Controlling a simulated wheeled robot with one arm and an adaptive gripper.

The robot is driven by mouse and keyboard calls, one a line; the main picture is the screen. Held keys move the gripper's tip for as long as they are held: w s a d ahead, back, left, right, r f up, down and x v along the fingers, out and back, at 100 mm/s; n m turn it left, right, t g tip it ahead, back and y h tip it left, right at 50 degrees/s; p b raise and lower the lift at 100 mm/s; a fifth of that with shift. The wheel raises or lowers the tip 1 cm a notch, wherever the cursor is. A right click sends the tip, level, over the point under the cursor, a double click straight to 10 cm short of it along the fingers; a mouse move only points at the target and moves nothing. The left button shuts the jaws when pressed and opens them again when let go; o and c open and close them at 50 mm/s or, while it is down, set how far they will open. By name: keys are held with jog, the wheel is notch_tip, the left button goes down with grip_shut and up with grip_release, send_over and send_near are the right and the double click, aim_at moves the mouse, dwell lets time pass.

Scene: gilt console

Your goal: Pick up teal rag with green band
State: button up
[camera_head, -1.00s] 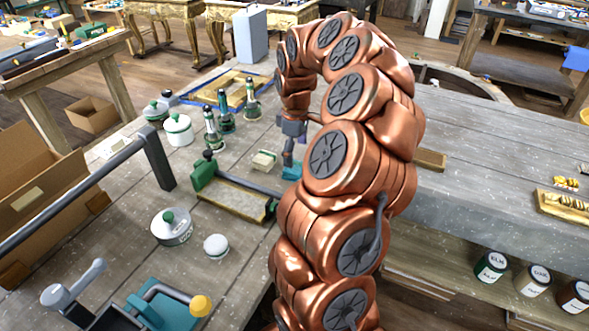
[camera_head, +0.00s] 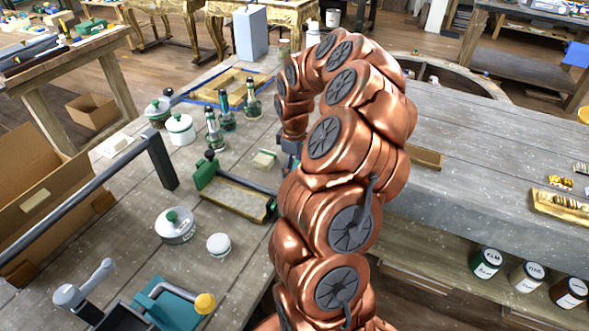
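My gripper (camera_head: 290,147) hangs over the middle of the grey workbench (camera_head: 240,165), just right of a small pale block. It is mostly hidden behind my copper arm, and its fingertips do not show clearly. I cannot tell whether it is open or shut, or whether it holds anything. I cannot make out a teal rag with a green band in this view; the bench area below and behind my arm is hidden.
A green-ended tool with a flat plate (camera_head: 235,198) lies left of my gripper. Green-topped bottles (camera_head: 215,132), white lidded pots (camera_head: 180,129) and a round tin (camera_head: 175,226) stand further left. A cardboard box (camera_head: 45,195) is at the left edge.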

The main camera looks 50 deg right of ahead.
aim_at(294, 166)
jog(key=c, duration=0.7)
notch_tip(294, 166, up, 10)
jog(key=b, duration=0.3)
jog(key=o, duration=0.4)
jog(key=c, duration=0.5)
